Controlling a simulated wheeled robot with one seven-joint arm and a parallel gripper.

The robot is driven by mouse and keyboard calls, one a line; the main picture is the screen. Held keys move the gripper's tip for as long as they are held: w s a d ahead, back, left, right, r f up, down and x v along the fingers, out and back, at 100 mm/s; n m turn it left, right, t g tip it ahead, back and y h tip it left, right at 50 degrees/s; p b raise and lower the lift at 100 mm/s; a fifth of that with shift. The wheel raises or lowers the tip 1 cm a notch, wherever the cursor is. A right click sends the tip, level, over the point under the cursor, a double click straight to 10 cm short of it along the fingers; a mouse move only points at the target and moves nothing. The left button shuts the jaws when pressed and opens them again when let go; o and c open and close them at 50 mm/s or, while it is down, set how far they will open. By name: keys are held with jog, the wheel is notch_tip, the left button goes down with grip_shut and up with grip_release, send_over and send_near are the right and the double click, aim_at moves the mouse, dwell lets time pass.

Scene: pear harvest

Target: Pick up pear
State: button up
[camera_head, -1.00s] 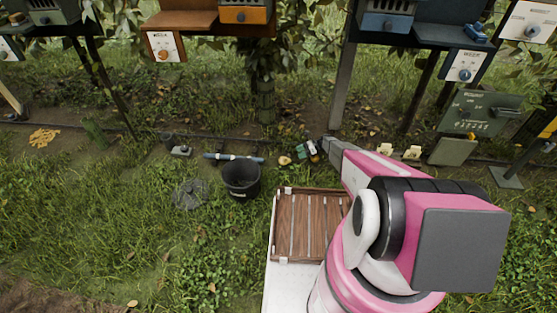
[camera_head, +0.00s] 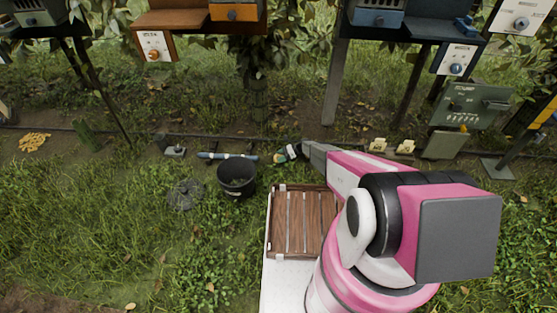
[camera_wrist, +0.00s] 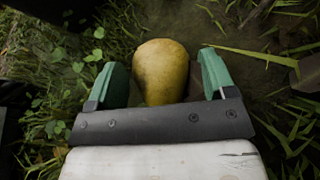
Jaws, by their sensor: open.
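A yellow-brown pear (camera_wrist: 160,68) lies on the ground in the wrist view, its rounded end toward the far side. My gripper (camera_wrist: 162,78) is open, with one green finger pad on either side of the pear. Small gaps show between the pear and both pads, and the pear's near end is hidden by the gripper's dark front bar. In the head view, my gripper (camera_head: 286,154) is low over the grass right of the black bucket, and the pear is mostly hidden by it.
A wooden slatted crate (camera_head: 304,222) sits on a white surface beside my arm. A black bucket (camera_head: 237,180) stands to its left, near a blue-white tube (camera_head: 227,156). Dark hose runs behind. Stands with control boxes (camera_head: 376,17) line the back.

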aim_at(279, 155)
jog(key=shift+s+a+f, duration=0.1)
jog(key=shift+a+f, duration=0.05)
jog(key=shift+a, duration=0.3)
jog(key=c, duration=0.8)
jog(key=shift+o, duration=0.2)
jog(key=shift+s+r, duration=0.1)
jog(key=shift+r, duration=0.75)
notch_tip(279, 155, up, 2)
jog(key=shift+r, duration=0.15)
jog(key=s+a+r, duration=0.4)
jog(key=s+r, duration=0.3)
jog(key=s, duration=0.3)
jog(key=shift+s, duration=0.4)
